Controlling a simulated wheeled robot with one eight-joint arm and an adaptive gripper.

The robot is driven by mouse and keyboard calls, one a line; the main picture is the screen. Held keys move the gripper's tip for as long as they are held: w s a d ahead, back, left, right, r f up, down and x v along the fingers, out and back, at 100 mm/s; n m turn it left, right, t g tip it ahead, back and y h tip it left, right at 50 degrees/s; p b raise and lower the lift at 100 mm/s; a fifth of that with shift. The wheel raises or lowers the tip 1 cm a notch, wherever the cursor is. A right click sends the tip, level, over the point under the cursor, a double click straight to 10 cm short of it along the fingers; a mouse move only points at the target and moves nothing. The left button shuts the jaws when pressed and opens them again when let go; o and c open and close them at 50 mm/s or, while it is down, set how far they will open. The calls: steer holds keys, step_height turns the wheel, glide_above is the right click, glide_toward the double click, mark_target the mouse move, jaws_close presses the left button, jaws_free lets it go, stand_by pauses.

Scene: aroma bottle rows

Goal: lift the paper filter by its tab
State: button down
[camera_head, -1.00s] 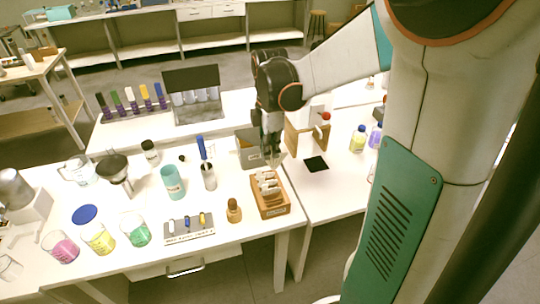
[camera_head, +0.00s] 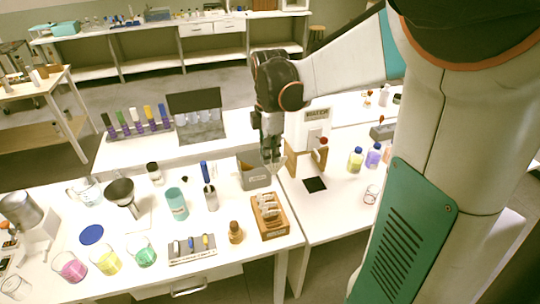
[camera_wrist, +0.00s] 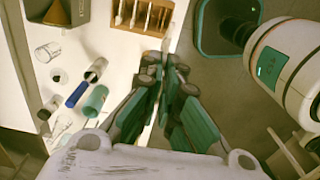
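I cannot pick out the paper filter or its tab for sure. A grey box (camera_head: 253,177) with a small label stands on the front table, below and left of my gripper (camera_head: 271,155) in the head view. What looks like the same dark box (camera_wrist: 78,13) is at the wrist view's top left, with a brown cone-like shape (camera_wrist: 57,13) at it; I cannot tell whether this is the filter. My gripper (camera_wrist: 165,65) shows two teal fingers with a narrow gap between them and nothing seen held. A dark funnel (camera_head: 119,190) stands on the left.
A wooden rack (camera_head: 281,234) with pale pieces stands near the front edge. A wooden stand (camera_head: 292,160) with a sign is right of my gripper, behind a black square (camera_head: 315,185).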

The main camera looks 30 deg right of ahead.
steer(key=shift+r, duration=0.55)
steer(key=s+a+p, duration=0.4)
steer(key=s, duration=1)
steer(key=shift+s, duration=0.35)
